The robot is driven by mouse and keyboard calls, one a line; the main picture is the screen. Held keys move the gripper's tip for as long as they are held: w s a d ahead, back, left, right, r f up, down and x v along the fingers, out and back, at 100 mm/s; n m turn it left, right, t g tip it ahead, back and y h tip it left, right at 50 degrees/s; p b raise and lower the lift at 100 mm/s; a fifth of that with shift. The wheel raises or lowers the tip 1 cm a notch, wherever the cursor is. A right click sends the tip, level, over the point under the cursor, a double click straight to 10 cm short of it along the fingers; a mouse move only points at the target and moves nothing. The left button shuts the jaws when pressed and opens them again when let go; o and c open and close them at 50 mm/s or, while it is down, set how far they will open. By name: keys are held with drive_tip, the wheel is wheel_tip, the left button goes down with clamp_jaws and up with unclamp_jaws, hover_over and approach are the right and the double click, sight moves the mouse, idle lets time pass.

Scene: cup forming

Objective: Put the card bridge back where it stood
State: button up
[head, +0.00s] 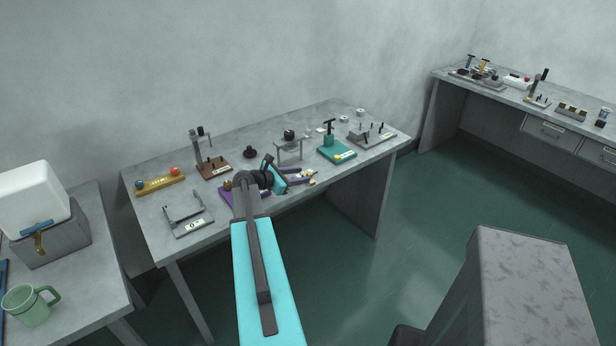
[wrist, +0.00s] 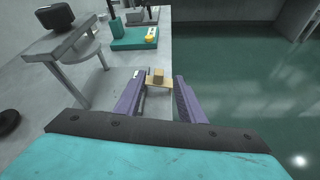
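The card bridge, as I take it, is a small tan piece with a brown block on it (wrist: 158,79). It fills the gap between my gripper's two purple fingertips in the wrist view. My gripper (head: 304,178) is over the front right part of the workbench in the head view, where tan bits show at its fingertips. The fingers stand apart, with the tan piece between them, and look shut on it. The underside of the piece is hidden, and its exact height over the bench is hard to tell.
A grey stand with a black top (head: 290,144) is just behind my gripper; it shows close at left in the wrist view (wrist: 72,42). A teal press (head: 337,150) and a grey pinned plate (head: 371,136) stand to the right. A grey fixture (head: 188,222) sits front left.

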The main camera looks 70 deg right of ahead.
sight(310, 173)
drive_tip(key=shift+p+x, duration=0.5)
drive_tip(key=shift+x, duration=1.9)
drive_tip(key=shift+p+x, duration=0.65)
drive_tip(key=shift+x, duration=0.2)
drive_tip(key=shift+p+x, duration=0.7)
drive_tip(key=shift+x, duration=1)
drive_tip(key=shift+w, duration=0.1)
drive_tip(key=shift+c, duration=0.4)
clamp_jaws()
